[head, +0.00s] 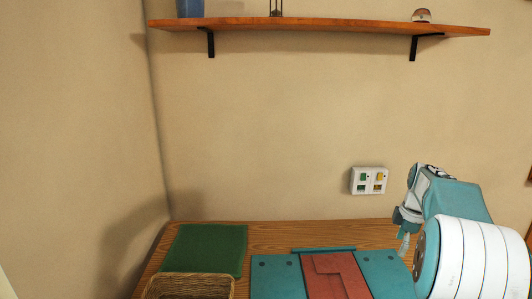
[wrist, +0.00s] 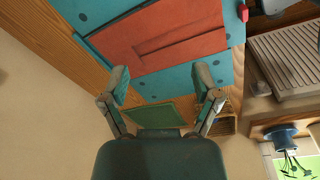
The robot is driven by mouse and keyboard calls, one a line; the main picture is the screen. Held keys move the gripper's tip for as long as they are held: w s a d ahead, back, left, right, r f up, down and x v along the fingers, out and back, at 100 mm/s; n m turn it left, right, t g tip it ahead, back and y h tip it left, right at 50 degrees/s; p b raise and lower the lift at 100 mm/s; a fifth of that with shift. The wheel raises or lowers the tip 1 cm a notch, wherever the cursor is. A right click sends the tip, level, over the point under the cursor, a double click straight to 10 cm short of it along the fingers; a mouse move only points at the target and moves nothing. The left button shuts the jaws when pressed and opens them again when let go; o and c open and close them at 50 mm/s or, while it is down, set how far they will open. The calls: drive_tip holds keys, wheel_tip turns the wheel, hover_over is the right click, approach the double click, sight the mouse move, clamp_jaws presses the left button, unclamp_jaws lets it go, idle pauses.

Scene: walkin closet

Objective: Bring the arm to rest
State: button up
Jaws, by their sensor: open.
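My gripper (head: 402,232) is at the right of the head view, above the right side of the wooden table, with my arm reaching in from the right. In the wrist view my gripper (wrist: 163,84) shows two teal fingertips spread wide apart with nothing between them. Beyond the fingers lies a teal board (wrist: 90,14) with a flat red piece (wrist: 165,32) on it. The same teal board (head: 382,268) and red piece (head: 336,273) lie at the front of the table in the head view. My gripper appears apart from them.
A green mat (head: 208,247) and wicker basket (head: 188,287) occupy the table's left. A white switch panel (head: 369,181) is on the wall near my gripper. A wooden shelf (head: 320,24) runs above. A slatted grey rack (wrist: 290,58) shows in the wrist view. The wall's middle is clear.

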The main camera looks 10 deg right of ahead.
drive_tip(key=s+a+r+m+t, duration=0.1)
drive_tip(key=s+a+r+m, duration=0.15)
drive_tip(key=a, duration=0.55)
drive_tip(key=s+a+r+m+h, duration=0.1)
drive_tip(key=s+a+r, duration=0.15)
drive_tip(key=a, duration=0.45)
drive_tip(key=s+a+r+m+t, duration=0.1)
drive_tip(key=s+a+r+m, duration=0.15)
drive_tip(key=a, duration=0.55)
drive_tip(key=s+a+f+m+t, duration=0.1)
drive_tip(key=s+a+f+m, duration=0.1)
drive_tip(key=s+a, duration=0.3)
drive_tip(key=s+a+f+m+t, duration=0.1)
drive_tip(key=s+a+f+m, duration=0.1)
drive_tip(key=s+a, duration=0.4)
drive_tip(key=shift+s+a+m+y, duration=0.15)
drive_tip(key=shift+s+m+y, duration=0.25)
drive_tip(key=shift+s, duration=0.55)
